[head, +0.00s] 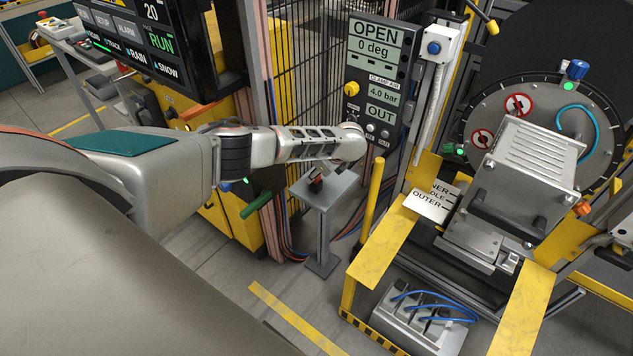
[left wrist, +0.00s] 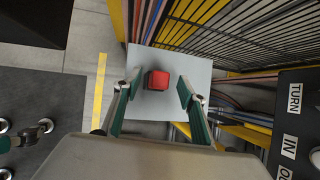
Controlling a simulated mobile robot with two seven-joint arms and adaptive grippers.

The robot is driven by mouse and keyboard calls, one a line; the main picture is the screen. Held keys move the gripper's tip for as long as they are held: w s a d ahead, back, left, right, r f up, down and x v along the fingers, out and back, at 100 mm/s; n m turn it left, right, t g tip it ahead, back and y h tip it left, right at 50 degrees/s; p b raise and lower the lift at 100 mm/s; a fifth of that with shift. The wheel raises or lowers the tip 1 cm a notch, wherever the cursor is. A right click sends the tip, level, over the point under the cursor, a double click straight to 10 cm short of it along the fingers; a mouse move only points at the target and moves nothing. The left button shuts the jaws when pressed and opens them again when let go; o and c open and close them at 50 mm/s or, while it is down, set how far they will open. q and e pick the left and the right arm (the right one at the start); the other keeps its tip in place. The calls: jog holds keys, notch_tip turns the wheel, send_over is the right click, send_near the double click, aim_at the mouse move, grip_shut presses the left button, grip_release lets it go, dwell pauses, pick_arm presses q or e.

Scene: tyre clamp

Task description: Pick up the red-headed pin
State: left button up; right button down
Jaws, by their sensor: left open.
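The pin's red head (left wrist: 158,80) shows from above as a small rounded red block over a pale grey stand top (left wrist: 195,70) in the left wrist view. Its shank is hidden below the head. My left gripper (left wrist: 159,85) is open, one finger on each side of the head, with a gap on both sides. I cannot tell how far above the head the fingertips are. In the head view the stand (head: 338,187) is below my left arm's end, with a small dark and red item (head: 317,178) on it. My right gripper is not in view.
A control panel (head: 372,85) reading OPEN, 0 deg and OUT stands behind the stand. A black mesh fence (head: 308,60) and hoses run behind it. A yellow post (head: 373,190) and the clamp machine (head: 525,170) are to the right.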

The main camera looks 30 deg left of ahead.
pick_arm(q)
jog(key=shift+a+f, duration=0.1)
jog(key=shift+f, duration=0.1)
jog(key=shift+r, duration=0.1)
grip_shut()
jog(key=shift+r, duration=0.1)
